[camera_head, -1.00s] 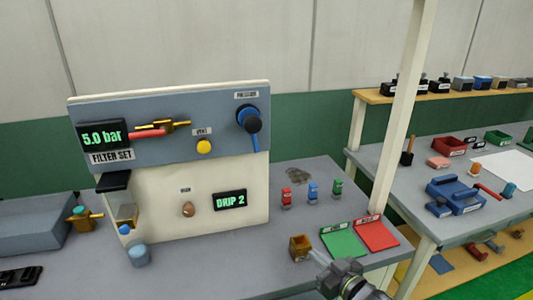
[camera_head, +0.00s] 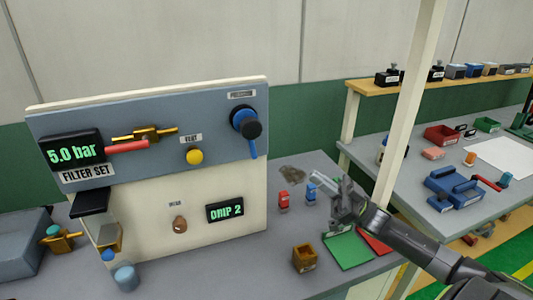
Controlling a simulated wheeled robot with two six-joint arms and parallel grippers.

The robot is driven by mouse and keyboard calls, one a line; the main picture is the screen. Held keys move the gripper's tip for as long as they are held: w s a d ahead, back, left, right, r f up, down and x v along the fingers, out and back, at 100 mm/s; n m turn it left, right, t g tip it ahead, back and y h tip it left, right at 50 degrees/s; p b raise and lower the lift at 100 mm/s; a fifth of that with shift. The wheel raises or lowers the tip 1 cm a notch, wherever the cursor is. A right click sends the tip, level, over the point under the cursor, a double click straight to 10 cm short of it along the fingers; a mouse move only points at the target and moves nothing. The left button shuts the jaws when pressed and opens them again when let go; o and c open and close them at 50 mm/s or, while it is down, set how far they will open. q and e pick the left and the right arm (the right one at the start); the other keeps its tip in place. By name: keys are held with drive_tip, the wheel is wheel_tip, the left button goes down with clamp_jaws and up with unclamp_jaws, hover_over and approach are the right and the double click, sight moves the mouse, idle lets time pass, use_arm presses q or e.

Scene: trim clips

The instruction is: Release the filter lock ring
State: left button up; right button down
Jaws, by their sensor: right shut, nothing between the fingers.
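The filter set (camera_head: 150,215) is a cream and grey cabinet at the left. Its display (camera_head: 72,151) reads 5.0 bar. A red lever (camera_head: 127,147) lies along a brass valve (camera_head: 150,134). A yellow vent button (camera_head: 194,156) and a blue knob with a handle (camera_head: 245,122) are to the right of it. Below the black ledge (camera_head: 90,203) at the left is a bowl (camera_head: 107,238) with a blue part (camera_head: 107,255) at its foot. I cannot tell which part is the lock ring. My right gripper (camera_head: 338,208) is shut and empty, right of the cabinet. My left gripper is out of view.
A red (camera_head: 284,200) and a blue (camera_head: 310,193) small piece stand near my right gripper. A blue-grey cup (camera_head: 126,277) stands before the cabinet. A white post (camera_head: 410,100) rises at the right.

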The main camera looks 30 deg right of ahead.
sight(254, 151)
drive_tip(key=w+a+f+p+x, duration=0.1)
drive_tip(key=p+x, duration=0.4)
drive_tip(key=x, duration=0.7)
drive_tip(key=shift+w+a+f+p, duration=0.25)
drive_tip(key=shift+w+f+p, duration=0.1)
drive_tip(key=shift+f, duration=0.15)
drive_tip(key=shift+s, duration=0.1)
drive_tip(key=shift+a+f+m+t+b, duration=0.35)
drive_tip(key=shift+f+m+t+b, duration=0.2)
drive_tip(key=shift+b, duration=0.3)
drive_tip(key=shift+a+m+t+b, duration=0.4)
drive_tip(key=shift+m+t+b, duration=0.15)
drive_tip(key=shift+t+b, duration=0.1)
drive_tip(key=shift+w+a+r+m+t, duration=0.1)
drive_tip(key=shift+w+r+m+t, duration=0.05)
drive_tip(key=shift+w+m+t, duration=0.15)
drive_tip(key=shift+s, duration=0.1)
